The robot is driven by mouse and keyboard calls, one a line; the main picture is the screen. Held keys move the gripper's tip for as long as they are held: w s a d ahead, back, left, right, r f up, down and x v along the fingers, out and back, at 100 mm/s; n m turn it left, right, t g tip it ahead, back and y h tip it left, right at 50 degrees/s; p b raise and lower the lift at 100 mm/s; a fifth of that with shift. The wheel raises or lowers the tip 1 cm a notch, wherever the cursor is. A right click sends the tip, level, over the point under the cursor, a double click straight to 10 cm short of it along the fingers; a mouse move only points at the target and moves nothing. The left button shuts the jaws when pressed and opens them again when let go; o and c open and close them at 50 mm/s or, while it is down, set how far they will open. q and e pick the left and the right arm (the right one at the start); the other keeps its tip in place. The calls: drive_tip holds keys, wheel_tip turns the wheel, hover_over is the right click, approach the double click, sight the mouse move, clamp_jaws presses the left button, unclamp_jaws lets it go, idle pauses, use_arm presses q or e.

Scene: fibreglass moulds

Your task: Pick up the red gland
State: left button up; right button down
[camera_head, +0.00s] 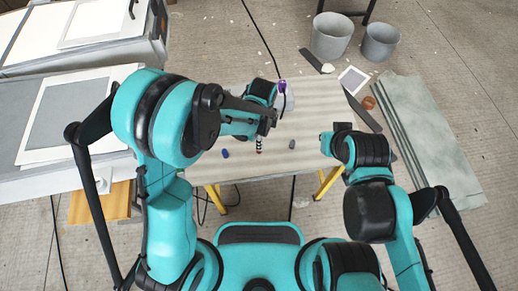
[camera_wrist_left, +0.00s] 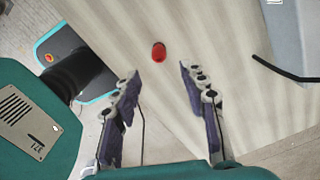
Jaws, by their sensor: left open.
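The red gland (camera_wrist_left: 158,52) is a small rounded red piece lying on the pale board in the left wrist view. My left gripper (camera_wrist_left: 160,78) is open and empty there, its two fingers spread apart. The gland shows in line with the gap, beyond the fingertips and not touching them. In the head view my left gripper (camera_head: 261,143) hangs over the table (camera_head: 318,105); I cannot clearly make out the gland there. My right wrist (camera_head: 342,135) is over the table's right side, and its jaws cannot be made out.
A blue piece (camera_head: 225,153) and a grey piece (camera_head: 292,144) lie near the table's front edge. A purple piece (camera_head: 282,86) is farther back. Two grey buckets (camera_head: 331,36) (camera_head: 380,43) stand behind the table. Greenish sheets (camera_head: 425,140) lie to the right.

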use_arm(q)
drive_tip(key=f+b, duration=0.1)
drive_tip(key=f, duration=0.1)
drive_tip(key=f+b, duration=0.1)
drive_tip(key=f, duration=0.1)
drive_tip(key=f+b, duration=0.1)
drive_tip(key=f, duration=0.1)
drive_tip(key=shift+w+a+f, duration=0.1)
drive_tip(key=shift+a, duration=0.2)
drive_tip(key=c, duration=1)
